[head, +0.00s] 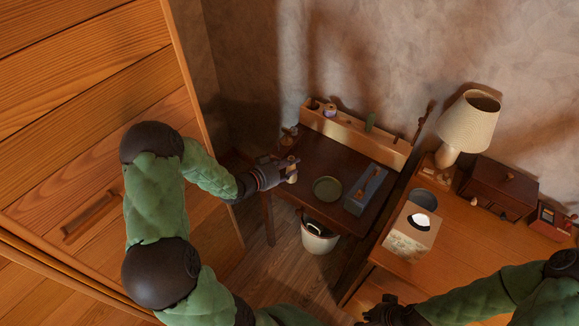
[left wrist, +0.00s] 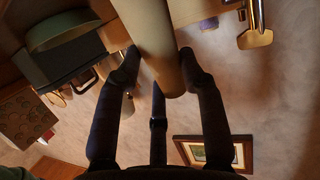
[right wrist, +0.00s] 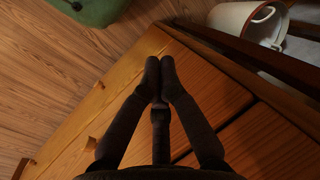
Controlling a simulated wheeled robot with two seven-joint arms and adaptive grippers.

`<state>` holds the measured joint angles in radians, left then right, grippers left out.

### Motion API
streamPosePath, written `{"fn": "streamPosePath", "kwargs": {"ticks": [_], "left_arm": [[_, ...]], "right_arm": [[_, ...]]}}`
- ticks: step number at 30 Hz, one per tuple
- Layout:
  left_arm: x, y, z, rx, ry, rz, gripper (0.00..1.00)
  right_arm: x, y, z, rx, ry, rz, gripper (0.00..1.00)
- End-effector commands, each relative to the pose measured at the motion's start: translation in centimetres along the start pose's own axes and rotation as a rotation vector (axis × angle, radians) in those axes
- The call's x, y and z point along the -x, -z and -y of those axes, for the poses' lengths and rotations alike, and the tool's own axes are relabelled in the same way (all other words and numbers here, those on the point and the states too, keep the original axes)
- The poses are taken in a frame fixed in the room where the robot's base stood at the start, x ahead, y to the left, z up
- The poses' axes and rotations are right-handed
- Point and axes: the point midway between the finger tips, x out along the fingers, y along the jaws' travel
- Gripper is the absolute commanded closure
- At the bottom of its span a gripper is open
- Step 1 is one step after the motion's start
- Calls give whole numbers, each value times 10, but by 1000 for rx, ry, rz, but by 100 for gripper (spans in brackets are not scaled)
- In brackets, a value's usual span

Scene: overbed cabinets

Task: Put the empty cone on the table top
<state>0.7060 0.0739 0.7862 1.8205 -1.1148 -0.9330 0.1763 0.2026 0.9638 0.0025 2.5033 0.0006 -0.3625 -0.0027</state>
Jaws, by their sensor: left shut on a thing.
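The cone is a pale beige, tapered tube. It shows in the left wrist view (left wrist: 155,40) between the fingers of my left gripper (left wrist: 160,68), which is shut on it. In the head view my left gripper (head: 284,168) holds the cone (head: 292,175) at the left edge of the dark table top (head: 335,160). I cannot tell whether the cone touches the table. My right gripper (right wrist: 160,72) is shut and empty, above the wooden cabinet; it is low in the head view (head: 390,312).
On the table are a round green dish (head: 327,189) and a blue-grey box (head: 366,190). A wooden rack (head: 355,130) with small items runs along its back. A white bucket (head: 318,240) is below the front edge. A lamp (head: 468,122) and tissue box (head: 410,235) stand right.

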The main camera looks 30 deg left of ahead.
Motion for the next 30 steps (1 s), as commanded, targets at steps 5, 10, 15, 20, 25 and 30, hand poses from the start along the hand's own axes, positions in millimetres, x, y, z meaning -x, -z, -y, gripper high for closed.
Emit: {"fn": "streamPosePath", "kwargs": {"ticks": [5,10,15,20,25,30], "left_arm": [[-1,-4,0,0,0,0,89],[-1,-3,0,0,0,0,36],[-1,-3,0,0,0,0,36],[0,1,0,0,0,0,36],[23,2,1,2,3,2,36],[58,3,1,3,5,2,36]], "right_arm": [[-3,0,-1,0,0,0,100],[-2,0,-1,0,0,0,100],[-2,0,-1,0,0,0,100],[1,0,0,0,0,0,100],[9,0,3,0,0,0,100],[21,-1,8,0,0,0,100]]}}
